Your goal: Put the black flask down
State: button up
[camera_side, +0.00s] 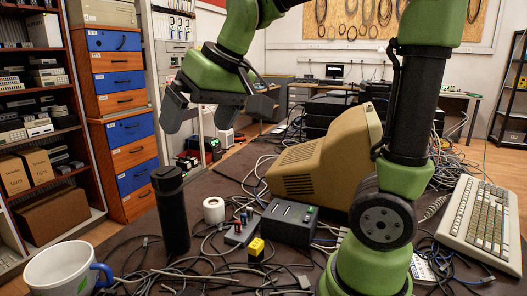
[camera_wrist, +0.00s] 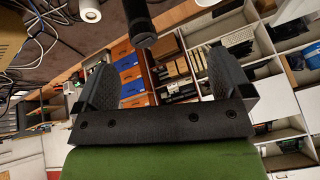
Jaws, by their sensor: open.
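The black flask (camera_side: 172,212) stands upright on the dark table in the side view, between the white mug and the tape roll. In the wrist view the flask (camera_wrist: 139,22) shows at the top, beyond the fingertips. My gripper (camera_side: 216,108) is open and empty, above and a little right of the flask, and apart from it. In the wrist view its two dark padded fingers (camera_wrist: 160,78) are spread wide with nothing between them.
A white mug with a blue handle (camera_side: 66,272) is left of the flask. A white tape roll (camera_side: 214,210), a dark box (camera_side: 289,222), a yellow block (camera_side: 256,249) and many loose cables lie to the right. A beige monitor (camera_side: 322,168) and a keyboard (camera_side: 483,219) stand further right.

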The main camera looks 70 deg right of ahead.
jog(key=s+a+f, duration=0.1)
jog(key=s+a, duration=0.1)
jog(key=s, duration=0.4)
jog(key=s+a+f+t+y, duration=0.1)
jog(key=s, duration=0.5)
jog(key=shift+s+a+f+m+y, duration=0.3)
jog(key=shift+a+f+m, duration=0.1)
